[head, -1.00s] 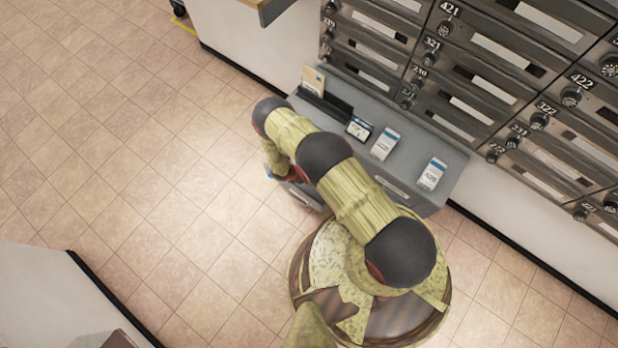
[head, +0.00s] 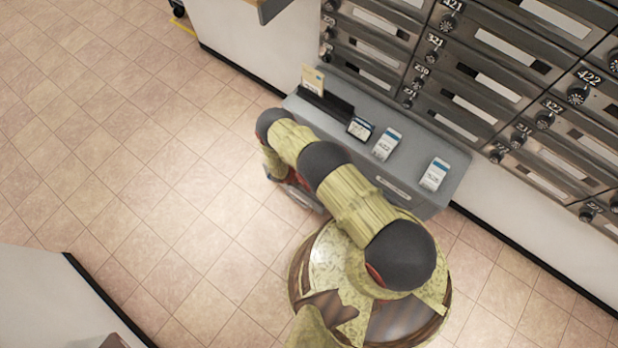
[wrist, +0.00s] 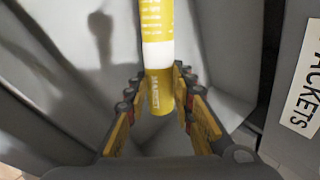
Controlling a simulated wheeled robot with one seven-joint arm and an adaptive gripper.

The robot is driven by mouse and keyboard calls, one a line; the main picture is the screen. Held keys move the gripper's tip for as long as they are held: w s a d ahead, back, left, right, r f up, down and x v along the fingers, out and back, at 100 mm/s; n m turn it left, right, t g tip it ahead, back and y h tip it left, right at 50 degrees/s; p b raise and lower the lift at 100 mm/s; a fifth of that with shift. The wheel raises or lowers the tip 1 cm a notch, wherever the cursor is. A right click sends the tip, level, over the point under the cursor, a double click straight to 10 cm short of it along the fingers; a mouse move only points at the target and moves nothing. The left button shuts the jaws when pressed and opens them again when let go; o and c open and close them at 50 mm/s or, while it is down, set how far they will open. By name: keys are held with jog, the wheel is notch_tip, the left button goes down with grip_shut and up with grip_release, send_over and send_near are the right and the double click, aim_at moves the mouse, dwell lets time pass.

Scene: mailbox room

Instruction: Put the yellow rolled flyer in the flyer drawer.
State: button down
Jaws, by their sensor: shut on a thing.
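The yellow rolled flyer (wrist: 157,30), with a white band, stands out beyond my fingers in the wrist view. My gripper (wrist: 160,88) is shut on its near end, with a finger on each side. The flyer's far end is cut off by the top of the frame. Grey panels (wrist: 215,40) lie behind and around it, and appear to be the inside of an open drawer. In the head view a drawer front (head: 302,196) shows partly beside the grey cabinet; my arm hides the rest of it, my gripper and the flyer.
A label reading "...ACKETS" (wrist: 304,85) is on a grey front at the right. The grey cabinet (head: 455,180) carries white packets (head: 387,144) and a black holder (head: 325,103) on top. Mailboxes (head: 480,90) line the wall behind. The tiled floor (head: 130,170) at left is clear.

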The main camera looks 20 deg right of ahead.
jog(key=shift+f, duration=0.35)
jog(key=c, duration=1.8)
grip_release()
